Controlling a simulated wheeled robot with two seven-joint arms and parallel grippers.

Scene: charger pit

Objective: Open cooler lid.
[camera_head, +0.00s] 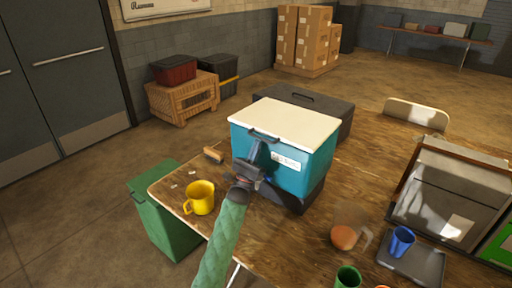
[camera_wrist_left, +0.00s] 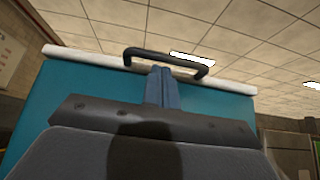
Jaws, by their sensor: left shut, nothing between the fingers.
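The cooler (camera_head: 312,168) is a teal box with a cream lid (camera_head: 296,117), standing on a dark base on the wooden table. The lid lies flat and closed. A black handle (camera_head: 264,136) is at the lid's front edge; it also shows in the left wrist view (camera_wrist_left: 166,54). My left gripper (camera_head: 256,147) is in front of the cooler's front face, just below the handle. Its fingers (camera_wrist_left: 162,86) are together and point up toward the handle, with nothing between them. Whether the tips touch the handle I cannot tell. My right gripper is not in view.
A yellow mug (camera_head: 200,198) stands left of my left arm. On the right are a glass jug (camera_head: 346,232), a blue cup (camera_head: 402,240) on a grey tray, a green cup (camera_head: 347,278) and a large grey appliance (camera_head: 447,200). A dark case (camera_head: 311,98) is behind the cooler.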

